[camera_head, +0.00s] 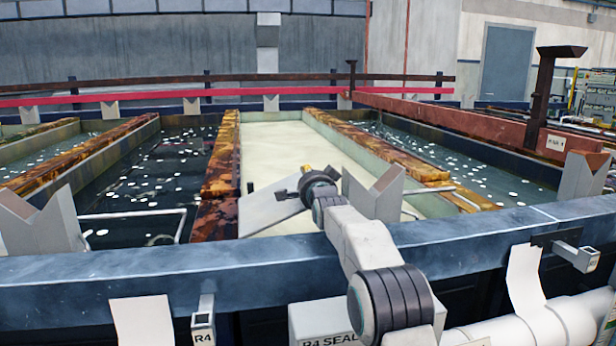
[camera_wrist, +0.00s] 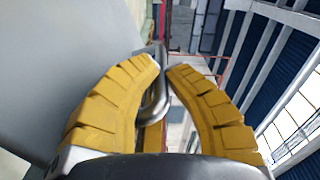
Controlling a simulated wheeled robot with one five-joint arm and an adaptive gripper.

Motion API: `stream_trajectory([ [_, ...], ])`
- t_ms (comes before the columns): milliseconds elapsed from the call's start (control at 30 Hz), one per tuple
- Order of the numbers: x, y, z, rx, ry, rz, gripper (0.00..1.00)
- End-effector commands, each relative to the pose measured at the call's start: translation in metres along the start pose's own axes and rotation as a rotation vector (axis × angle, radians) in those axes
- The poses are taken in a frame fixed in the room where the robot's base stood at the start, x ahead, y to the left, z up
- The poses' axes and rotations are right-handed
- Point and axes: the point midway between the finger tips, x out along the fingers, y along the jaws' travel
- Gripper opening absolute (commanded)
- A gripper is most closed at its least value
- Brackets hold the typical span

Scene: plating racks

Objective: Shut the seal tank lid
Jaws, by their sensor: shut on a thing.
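The seal tank (camera_head: 275,150) is the middle bath, with a flat cream surface inside; I cannot tell whether that is liquid or a cover. A pale grey tilted panel (camera_head: 265,208), apparently the lid, shows at the tank's near end, beside my gripper (camera_head: 292,193). In the wrist view, a large smooth grey surface (camera_wrist: 60,50) fills the left side. My gripper's yellow fingers (camera_wrist: 163,66) close around a bent metal bar (camera_wrist: 161,92), apparently the lid's handle. In the head view the grip itself is too small and partly hidden to make out.
Dark baths with floating white pieces lie left (camera_head: 145,180) and right (camera_head: 440,150). A blue front rail (camera_head: 180,265) crosses below my arm. V-notched saddles stand left (camera_head: 40,225) and right (camera_head: 375,198) of my arm. A rusty beam (camera_head: 460,118) runs along the right.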

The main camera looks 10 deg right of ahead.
Motion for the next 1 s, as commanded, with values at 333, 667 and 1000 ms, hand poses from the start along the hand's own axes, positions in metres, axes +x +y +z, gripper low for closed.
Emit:
stream_trajectory([
  [333,0.0001,-0.0003,0.001,-0.001,-0.001,-0.001,0.0],
  [667,0.0,-0.0003,0.0008,-0.001,-0.001,-0.001,0.37],
  [1000,-0.0018,0.0002,0.0005,-0.001,-0.001,0.0,0.37],
])
